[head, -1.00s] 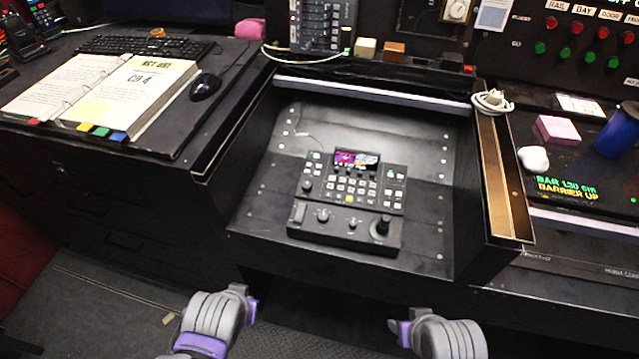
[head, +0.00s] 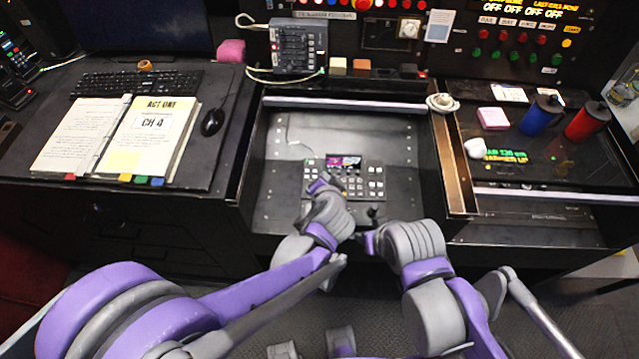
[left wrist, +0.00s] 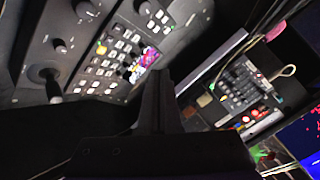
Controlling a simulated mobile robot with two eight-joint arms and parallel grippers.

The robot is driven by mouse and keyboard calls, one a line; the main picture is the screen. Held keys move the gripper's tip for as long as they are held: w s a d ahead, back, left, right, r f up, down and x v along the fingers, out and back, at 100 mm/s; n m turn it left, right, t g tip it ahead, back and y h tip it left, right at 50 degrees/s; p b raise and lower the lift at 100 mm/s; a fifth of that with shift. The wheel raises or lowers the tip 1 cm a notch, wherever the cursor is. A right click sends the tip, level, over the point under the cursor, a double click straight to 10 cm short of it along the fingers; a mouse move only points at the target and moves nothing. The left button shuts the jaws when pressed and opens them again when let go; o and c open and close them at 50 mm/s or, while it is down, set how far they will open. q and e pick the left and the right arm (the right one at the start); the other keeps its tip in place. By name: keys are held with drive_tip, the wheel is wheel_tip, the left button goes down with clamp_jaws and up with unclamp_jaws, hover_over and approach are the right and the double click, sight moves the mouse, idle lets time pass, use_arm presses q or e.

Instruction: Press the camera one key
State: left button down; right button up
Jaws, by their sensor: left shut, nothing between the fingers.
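The camera control panel (head: 374,181) is a dark box with rows of small keys, a lit colour screen (head: 344,162) and a joystick (head: 372,213). It lies in the recessed bay. I cannot read the key labels, so I cannot tell which is the camera one key. My left gripper (head: 321,182) is shut and empty over the left part of the panel, hiding some keys. In the left wrist view its shut fingers (left wrist: 157,90) point toward the screen end of the keys (left wrist: 115,58); contact cannot be told. My right gripper (head: 369,243) hangs near the bay's front edge, its fingers unclear.
An open binder (head: 125,135), a keyboard (head: 135,83) and a mouse (head: 212,122) lie on the left desk. A pink block (head: 493,118), a blue bottle (head: 540,115) and a red bottle (head: 587,121) stand at right. The bay's side walls border the panel.

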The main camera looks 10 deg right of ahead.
use_arm(q)
drive_tip(key=shift+s+d+r, duration=0.1)
drive_tip(key=shift+d, duration=0.15)
use_arm(e)
drive_tip(key=shift+s+r, duration=0.1)
drive_tip(key=shift+r, duration=0.05)
use_arm(q)
drive_tip(key=f+b, duration=0.1)
drive_tip(key=f, duration=0.1)
drive_tip(key=f+b, duration=0.2)
drive_tip(key=f, duration=0.1)
drive_tip(key=w+f+b, duration=0.1)
drive_tip(key=f+b, duration=0.1)
drive_tip(key=f, duration=0.1)
drive_tip(key=shift+d, duration=0.1)
drive_tip(key=shift+w+f+b, duration=0.1)
drive_tip(key=shift+f+b, duration=0.3)
drive_tip(key=shift+b, duration=0.05)
use_arm(e)
wheel_tip(320, 180, down, 7)
drive_tip(key=s, duration=0.1)
drive_tip(key=shift+s, duration=0.35)
idle(0.8)
use_arm(q)
drive_tip(key=shift+w+f+b, duration=0.1)
drive_tip(key=shift+f+b, duration=0.3)
use_arm(e)
drive_tip(key=shift+f, duration=0.45)
